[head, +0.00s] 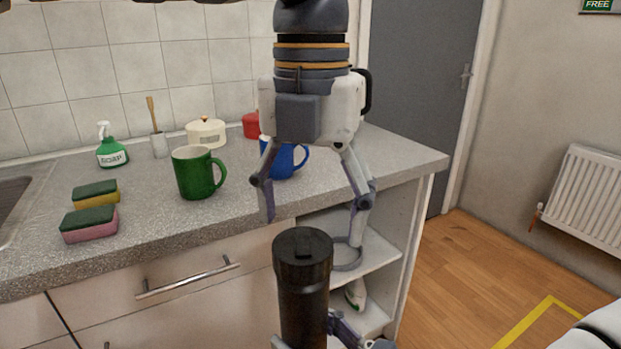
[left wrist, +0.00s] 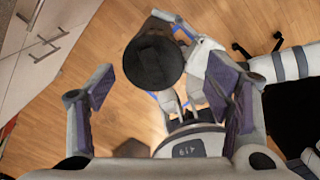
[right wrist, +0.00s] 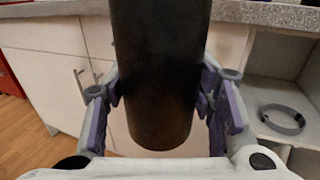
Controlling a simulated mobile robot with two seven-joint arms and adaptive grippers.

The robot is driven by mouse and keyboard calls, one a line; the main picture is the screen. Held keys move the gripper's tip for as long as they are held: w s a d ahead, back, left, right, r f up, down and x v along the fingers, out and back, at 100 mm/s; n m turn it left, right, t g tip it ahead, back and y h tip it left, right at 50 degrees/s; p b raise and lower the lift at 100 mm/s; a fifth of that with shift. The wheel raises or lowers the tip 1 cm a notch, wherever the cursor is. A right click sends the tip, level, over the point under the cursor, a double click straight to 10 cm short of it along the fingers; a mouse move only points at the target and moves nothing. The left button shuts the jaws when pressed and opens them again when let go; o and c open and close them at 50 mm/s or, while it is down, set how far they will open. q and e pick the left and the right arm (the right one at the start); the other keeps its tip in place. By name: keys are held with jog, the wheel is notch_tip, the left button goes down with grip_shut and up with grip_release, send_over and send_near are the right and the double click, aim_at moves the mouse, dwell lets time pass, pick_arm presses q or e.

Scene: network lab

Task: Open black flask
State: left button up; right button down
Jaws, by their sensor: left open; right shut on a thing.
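The black flask (head: 302,290) stands upright in front of the counter, with its dark lid (head: 303,246) on top. My right gripper (right wrist: 160,100) is shut on the flask's body, one finger on each side; in the head view it shows only partly at the bottom edge. My left gripper (head: 315,205) points down above the flask, open and empty, its fingers spread wider than the lid. In the left wrist view the lid (left wrist: 153,62) appears between and beyond the open fingers, and there is a gap to both fingers.
Open shelves (head: 375,255) stand behind the flask.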

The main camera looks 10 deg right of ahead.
aim_at(303, 243)
pick_arm(q)
notch_tip(303, 243, down, 4)
jog(key=shift+f, duration=0.1)
jog(key=c, duration=1.2)
jog(key=n, duration=0.9)
jog(key=shift+w+a, duration=0.1)
jog(key=n, duration=0.4)
jog(key=shift+a+n, duration=0.1)
jog(key=shift+n, duration=0.3)
jog(key=n, duration=0.6)
jog(key=shift+a, duration=0.15)
jog(key=n, duration=0.4)
jog(key=o, duration=1.3)
jog(key=shift+a, duration=0.1)
jog(key=shift+c, duration=0.2)
